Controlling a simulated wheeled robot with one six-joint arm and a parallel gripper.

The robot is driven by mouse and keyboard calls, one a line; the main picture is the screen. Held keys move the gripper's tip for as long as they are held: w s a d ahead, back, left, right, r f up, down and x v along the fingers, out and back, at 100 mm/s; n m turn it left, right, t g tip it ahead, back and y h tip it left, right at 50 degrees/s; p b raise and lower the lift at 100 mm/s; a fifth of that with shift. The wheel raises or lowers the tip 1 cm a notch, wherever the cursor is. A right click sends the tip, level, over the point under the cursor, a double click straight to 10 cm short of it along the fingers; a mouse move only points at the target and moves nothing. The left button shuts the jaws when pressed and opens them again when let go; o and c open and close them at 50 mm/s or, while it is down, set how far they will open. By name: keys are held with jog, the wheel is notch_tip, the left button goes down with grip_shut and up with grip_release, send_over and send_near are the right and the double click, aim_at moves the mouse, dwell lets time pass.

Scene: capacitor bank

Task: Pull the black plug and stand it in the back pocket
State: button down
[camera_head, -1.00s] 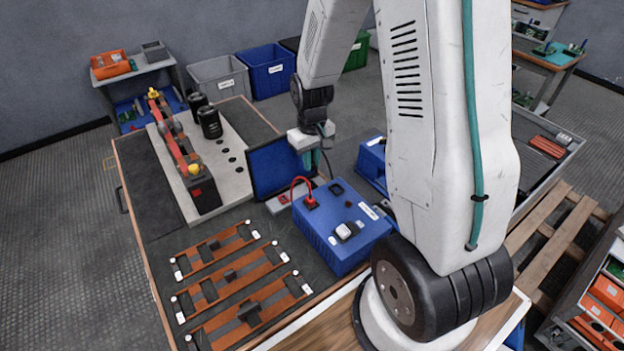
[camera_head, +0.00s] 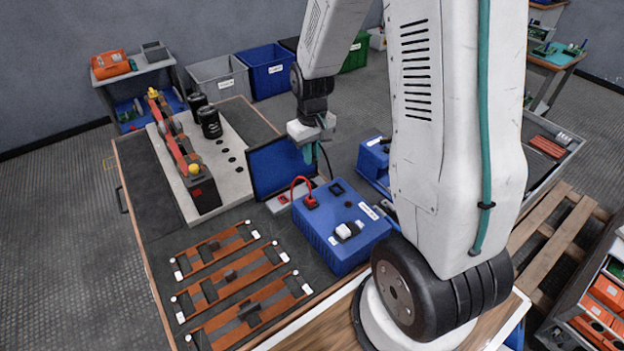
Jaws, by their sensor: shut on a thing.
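My gripper (camera_head: 308,154) is above the workbench, in front of the dark blue panel and behind the blue box (camera_head: 330,250). Its teal fingers are shut on a small dark thing with a thin black cable (camera_head: 326,160). This looks like the black plug, but its body is mostly hidden and too small to make out. On top of the blue box, a red plug (camera_head: 311,202) with a red lead stands at the back left. A dark square socket (camera_head: 337,188) beside it looks empty, and a white plug (camera_head: 346,231) sits nearer the front. I cannot pick out the back pocket clearly.
A low grey unit (camera_head: 284,203) with a red marking stands in front of the blue panel (camera_head: 272,172), left of the blue box. Copper-coloured racks (camera_head: 240,299) lie at front left. A grey slab (camera_head: 228,183) carries black cylinders (camera_head: 210,122). Another blue box (camera_head: 374,158) stands right.

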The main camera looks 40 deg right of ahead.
send_over(337, 191)
dwell(1.4)
jog(key=shift+f, duration=0.1)
jog(key=shift+w+f, duration=0.1)
jog(key=shift+f, duration=0.6)
jog(key=shift+f, duration=0.45)
